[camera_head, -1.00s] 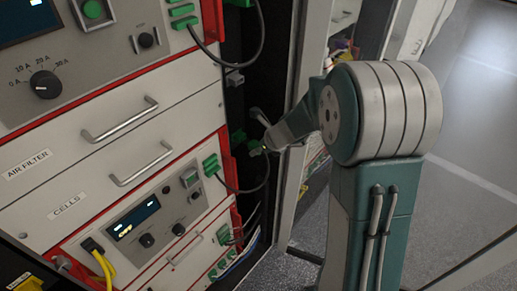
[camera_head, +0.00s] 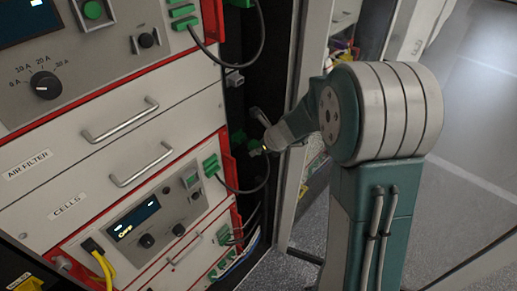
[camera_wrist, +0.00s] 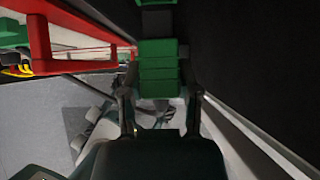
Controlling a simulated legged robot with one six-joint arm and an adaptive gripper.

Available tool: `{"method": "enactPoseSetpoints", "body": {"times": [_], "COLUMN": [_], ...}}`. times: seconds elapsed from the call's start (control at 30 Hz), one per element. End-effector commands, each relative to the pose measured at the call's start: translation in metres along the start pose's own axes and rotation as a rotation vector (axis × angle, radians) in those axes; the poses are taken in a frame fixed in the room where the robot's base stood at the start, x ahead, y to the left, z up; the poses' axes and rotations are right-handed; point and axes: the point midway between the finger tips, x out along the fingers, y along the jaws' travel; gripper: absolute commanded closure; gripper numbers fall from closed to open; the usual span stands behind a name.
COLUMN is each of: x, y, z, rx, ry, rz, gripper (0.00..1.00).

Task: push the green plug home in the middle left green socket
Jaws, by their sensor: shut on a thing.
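My gripper (camera_head: 262,147) is at the dark recess along the right side of the rack. In the wrist view its two fingers (camera_wrist: 160,100) stand either side of a green ribbed block, the green plug (camera_wrist: 160,70), and are shut on it. More green continues past the plug at the top of the wrist view, so I cannot tell where the plug ends and a socket begins. How deep the plug sits is not visible.
Another green connector (camera_head: 211,166) with a dark cable is on the rack's front edge. A red frame (camera_wrist: 40,40) runs close on the left in the wrist view, and a dark wall (camera_wrist: 245,60) is on the right. A door frame (camera_head: 302,110) stands behind my arm.

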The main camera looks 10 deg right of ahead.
Motion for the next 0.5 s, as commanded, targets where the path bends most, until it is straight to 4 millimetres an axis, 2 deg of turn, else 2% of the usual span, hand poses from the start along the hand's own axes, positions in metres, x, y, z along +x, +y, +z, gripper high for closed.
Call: {"method": "enactPoseSetpoints", "body": {"times": [0.5], "x": [0.0033], "y": [-0.0002], "z": [0.0045], "rx": [0.000], "ry": [0.000], "rz": [0.000], "gripper": [0.85]}}
